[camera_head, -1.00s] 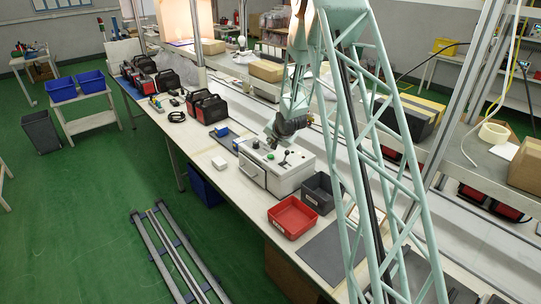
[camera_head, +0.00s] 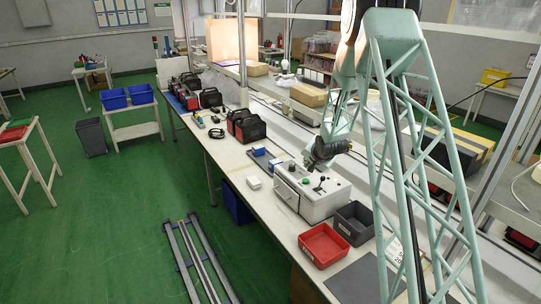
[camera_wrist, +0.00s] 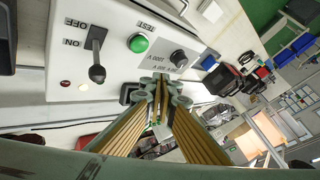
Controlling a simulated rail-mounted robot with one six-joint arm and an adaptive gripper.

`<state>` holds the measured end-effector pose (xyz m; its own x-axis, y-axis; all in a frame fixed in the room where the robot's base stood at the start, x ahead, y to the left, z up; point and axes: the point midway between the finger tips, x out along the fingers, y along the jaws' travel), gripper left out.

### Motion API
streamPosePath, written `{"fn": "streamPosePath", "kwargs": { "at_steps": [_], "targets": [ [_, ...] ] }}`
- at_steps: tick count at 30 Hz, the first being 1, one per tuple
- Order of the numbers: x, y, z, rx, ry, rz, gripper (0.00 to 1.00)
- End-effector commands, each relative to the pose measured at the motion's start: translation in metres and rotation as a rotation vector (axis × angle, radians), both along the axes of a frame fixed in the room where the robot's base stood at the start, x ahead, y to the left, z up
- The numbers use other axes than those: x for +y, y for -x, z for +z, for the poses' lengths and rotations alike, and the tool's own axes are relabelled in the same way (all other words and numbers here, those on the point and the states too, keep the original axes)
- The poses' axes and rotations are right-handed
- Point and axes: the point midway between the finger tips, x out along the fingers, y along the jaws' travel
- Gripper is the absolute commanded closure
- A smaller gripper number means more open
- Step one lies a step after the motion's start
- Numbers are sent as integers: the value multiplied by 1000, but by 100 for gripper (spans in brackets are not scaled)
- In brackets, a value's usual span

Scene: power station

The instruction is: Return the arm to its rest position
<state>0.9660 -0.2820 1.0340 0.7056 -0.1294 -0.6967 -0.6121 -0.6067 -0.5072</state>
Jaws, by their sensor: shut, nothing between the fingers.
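My arm (camera_head: 345,110) reaches down over the workbench from its lattice column. My gripper (camera_head: 309,164) hangs over the back left part of the white control box (camera_head: 312,197). In the wrist view my gripper (camera_wrist: 161,80) has its fingers together, with nothing between them. The box panel (camera_wrist: 65,40) shows a black lever (camera_wrist: 96,55) between the OFF and ON labels, a green button (camera_wrist: 138,43) near TEST and a black knob (camera_wrist: 178,57). I cannot tell the exact gap between fingertips and box.
A red bin (camera_head: 324,246) and a dark grey bin (camera_head: 354,223) stand on the bench right of the box. Black-and-red cases (camera_head: 246,126) and a small white box (camera_head: 253,183) are to its left. A shelf (camera_head: 500,180) with cartons runs behind. The green floor is mostly open.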

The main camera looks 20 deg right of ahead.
Motion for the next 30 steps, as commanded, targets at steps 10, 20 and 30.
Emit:
{"fn": "streamPosePath", "kwargs": {
  "at_steps": [10,20,30],
  "targets": [
    [4,4,9,6,9,7,100],
    [23,25,53,42,54,45,100],
    [48,59,103,86,107,93,100]
  ]
}}
